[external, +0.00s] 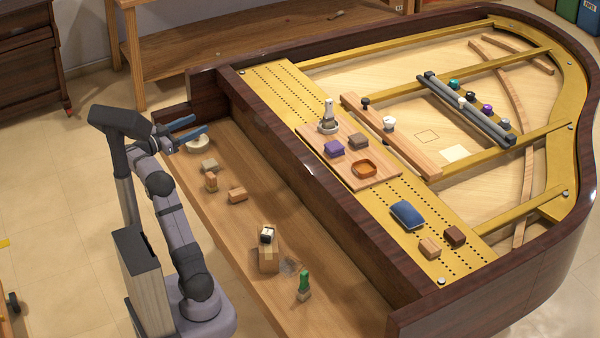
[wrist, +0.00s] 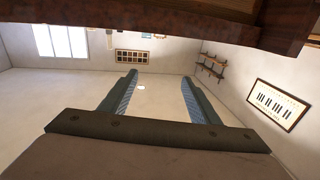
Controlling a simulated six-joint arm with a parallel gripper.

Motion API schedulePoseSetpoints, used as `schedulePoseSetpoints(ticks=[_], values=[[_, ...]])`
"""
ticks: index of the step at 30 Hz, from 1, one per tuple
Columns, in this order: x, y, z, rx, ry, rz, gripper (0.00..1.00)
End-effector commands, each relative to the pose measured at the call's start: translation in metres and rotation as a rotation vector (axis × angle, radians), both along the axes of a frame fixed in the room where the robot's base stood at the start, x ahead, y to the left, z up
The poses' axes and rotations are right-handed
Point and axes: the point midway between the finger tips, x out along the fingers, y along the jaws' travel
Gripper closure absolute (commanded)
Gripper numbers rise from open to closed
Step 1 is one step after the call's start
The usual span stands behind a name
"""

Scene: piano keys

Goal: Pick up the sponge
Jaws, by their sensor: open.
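My gripper (external: 194,126) is open and empty, raised over the far left end of the wooden key bed. Its two blue fingers also show in the wrist view (wrist: 158,77), spread apart with nothing between them. No object is clearly recognisable as a sponge. A purple block (external: 334,148) on the wooden board may be the sponge, though I cannot tell for sure. It lies to the right of my gripper, well apart from it. A blue padded cushion-like piece (external: 408,215) lies on the gold plate. The wrist view shows none of these.
The board (external: 384,178) also carries a metal figure (external: 328,118), a brown block (external: 357,140) and an orange tray (external: 364,169). Small wood blocks (external: 237,194) and a cactus (external: 304,284) stand on the key bed. A dark raised rail (external: 290,165) separates bed and plate.

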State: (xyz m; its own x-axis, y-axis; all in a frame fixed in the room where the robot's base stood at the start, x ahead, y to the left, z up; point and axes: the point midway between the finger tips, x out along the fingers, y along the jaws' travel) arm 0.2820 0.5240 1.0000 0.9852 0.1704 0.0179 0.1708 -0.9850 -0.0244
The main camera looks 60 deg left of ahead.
Motion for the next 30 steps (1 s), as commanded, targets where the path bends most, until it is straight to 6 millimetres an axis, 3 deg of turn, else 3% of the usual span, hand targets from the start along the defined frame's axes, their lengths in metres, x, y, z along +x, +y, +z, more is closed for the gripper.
schedulePoseSetpoints(ticks=[3,8,15,21,25,30], values=[[-0.03,-0.004,-0.022,-0.031,0.017,-0.036,0.44],[-0.024,-0.005,-0.073,-0.04,0.013,-0.04,0.44],[-0.024,-0.005,-0.159,-0.037,0.013,-0.038,0.44],[-0.024,-0.005,-0.216,-0.033,0.012,-0.038,0.44],[-0.024,-0.005,-0.233,-0.029,0.013,-0.038,0.44],[-0.023,-0.005,-0.238,-0.025,0.014,-0.038,0.44]])
